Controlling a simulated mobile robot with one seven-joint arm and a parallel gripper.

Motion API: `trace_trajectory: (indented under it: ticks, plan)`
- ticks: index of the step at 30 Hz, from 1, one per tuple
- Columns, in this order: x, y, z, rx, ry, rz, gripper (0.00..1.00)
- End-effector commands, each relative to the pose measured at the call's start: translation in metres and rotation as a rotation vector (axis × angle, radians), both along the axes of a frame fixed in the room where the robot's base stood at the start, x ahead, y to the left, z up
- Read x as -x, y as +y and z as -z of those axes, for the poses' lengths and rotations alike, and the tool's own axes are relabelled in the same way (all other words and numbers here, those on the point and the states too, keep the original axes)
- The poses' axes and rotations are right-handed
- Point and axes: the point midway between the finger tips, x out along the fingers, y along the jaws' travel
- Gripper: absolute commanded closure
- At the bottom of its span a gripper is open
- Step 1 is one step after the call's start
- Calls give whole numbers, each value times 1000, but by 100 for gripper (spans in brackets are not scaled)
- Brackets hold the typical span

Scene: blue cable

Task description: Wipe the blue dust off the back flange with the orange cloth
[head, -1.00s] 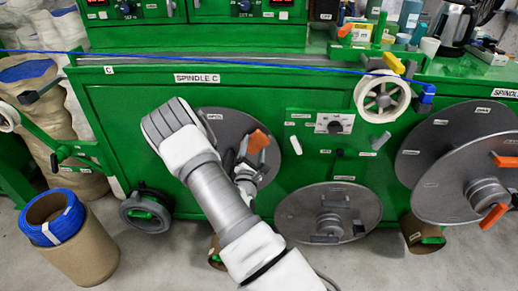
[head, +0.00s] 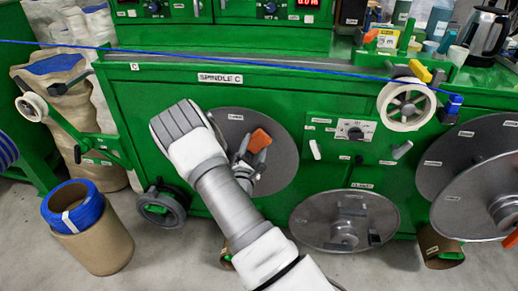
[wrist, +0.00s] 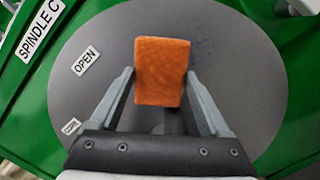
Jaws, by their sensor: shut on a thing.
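The orange cloth (wrist: 162,72) is a small block between my gripper's two fingers (wrist: 160,88) in the wrist view. In the head view the cloth (head: 260,140) is in front of the grey back flange (head: 282,165), with my gripper (head: 246,158) partly hidden behind my arm. The flange (wrist: 240,80) fills much of the wrist view. Fine dark-blue dust specks (wrist: 203,45) lie on it just right of the cloth's upper end. I cannot tell whether the cloth touches the flange.
The green machine (head: 200,110) carries a SPINDLE C label (head: 220,78). A blue cable (head: 270,66) runs across its top to a white pulley (head: 405,105). Another grey disc (head: 345,220) sits lower right, near the control knob panel (head: 345,130). A brown drum (head: 95,245) stands left.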

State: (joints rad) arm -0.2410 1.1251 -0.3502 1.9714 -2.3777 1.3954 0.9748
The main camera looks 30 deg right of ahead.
Motion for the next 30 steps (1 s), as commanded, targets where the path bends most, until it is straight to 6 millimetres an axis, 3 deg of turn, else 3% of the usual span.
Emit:
trace_trajectory:
  ticks: [5,21,30]
  plan:
    - [7,-2,6,0,18,9,64]
    - [48,28,4,1,14,6,64]
    - [53,31,4,0,10,6,64]
